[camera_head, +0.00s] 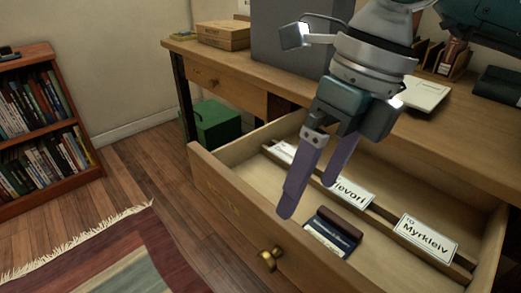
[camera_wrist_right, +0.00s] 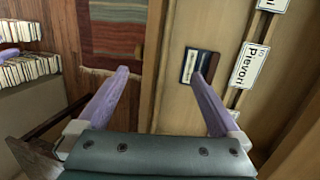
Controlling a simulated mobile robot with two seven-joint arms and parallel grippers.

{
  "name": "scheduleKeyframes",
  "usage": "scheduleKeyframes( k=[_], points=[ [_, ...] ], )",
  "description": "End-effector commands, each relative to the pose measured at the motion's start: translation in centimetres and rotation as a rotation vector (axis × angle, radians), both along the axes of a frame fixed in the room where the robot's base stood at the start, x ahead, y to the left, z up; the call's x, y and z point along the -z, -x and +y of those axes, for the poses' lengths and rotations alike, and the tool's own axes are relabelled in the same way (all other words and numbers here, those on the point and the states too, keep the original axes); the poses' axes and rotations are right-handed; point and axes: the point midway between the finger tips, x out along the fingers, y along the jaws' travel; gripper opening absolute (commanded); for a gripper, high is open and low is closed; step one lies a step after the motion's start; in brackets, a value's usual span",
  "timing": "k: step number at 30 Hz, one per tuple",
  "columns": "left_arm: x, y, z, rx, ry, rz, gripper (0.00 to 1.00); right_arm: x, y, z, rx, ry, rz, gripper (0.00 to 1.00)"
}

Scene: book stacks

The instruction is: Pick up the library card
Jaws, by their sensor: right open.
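A small dark brown and blue item with a white strip (camera_head: 332,232), which may be the library card, lies on the floor of the open drawer (camera_head: 228,205) near its front panel. It also shows in the right wrist view (camera_wrist_right: 199,66), partly behind a finger. My right gripper (camera_head: 310,197) is open and empty, with its two purple fingers pointing down over the drawer. In the right wrist view (camera_wrist_right: 159,72) the item lies at the right finger, and the drawer's front edge lies between the fingers. My left gripper is not in view.
White labels reading "Myrkleiv" (camera_head: 427,238) and "Pievori" (camera_wrist_right: 250,65) stand on a wooden divider inside the drawer. The desk top (camera_head: 460,125) overhangs behind. A green box (camera_head: 217,124) is under the desk. A bookshelf (camera_head: 40,130) stands left, with a rug (camera_head: 120,260) on the floor.

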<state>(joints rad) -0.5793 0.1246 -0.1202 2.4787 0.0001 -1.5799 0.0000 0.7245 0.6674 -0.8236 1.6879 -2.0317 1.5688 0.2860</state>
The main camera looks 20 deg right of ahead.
Motion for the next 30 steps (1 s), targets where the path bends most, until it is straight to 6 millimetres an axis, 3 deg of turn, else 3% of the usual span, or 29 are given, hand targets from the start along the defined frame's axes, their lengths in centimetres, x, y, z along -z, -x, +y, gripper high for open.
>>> scheduleKeyframes(
  k=[1, 3, 7, 30],
  points=[
    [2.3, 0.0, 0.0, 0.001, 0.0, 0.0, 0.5, 2.2, -0.3, -1.9, 0.015, 0.078, 0.007, 1.0],
    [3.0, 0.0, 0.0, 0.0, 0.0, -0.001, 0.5, 2.8, -0.4, -4.1, 0.033, 0.164, 0.022, 1.0],
    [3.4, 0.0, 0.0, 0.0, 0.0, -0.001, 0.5, 3.2, -0.3, -5.9, 0.052, 0.237, 0.035, 1.0],
    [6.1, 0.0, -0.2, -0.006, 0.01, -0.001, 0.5, 12.8, 0.0, -6.0, 0.05, 0.237, 0.039, 1.0]
  ],
)
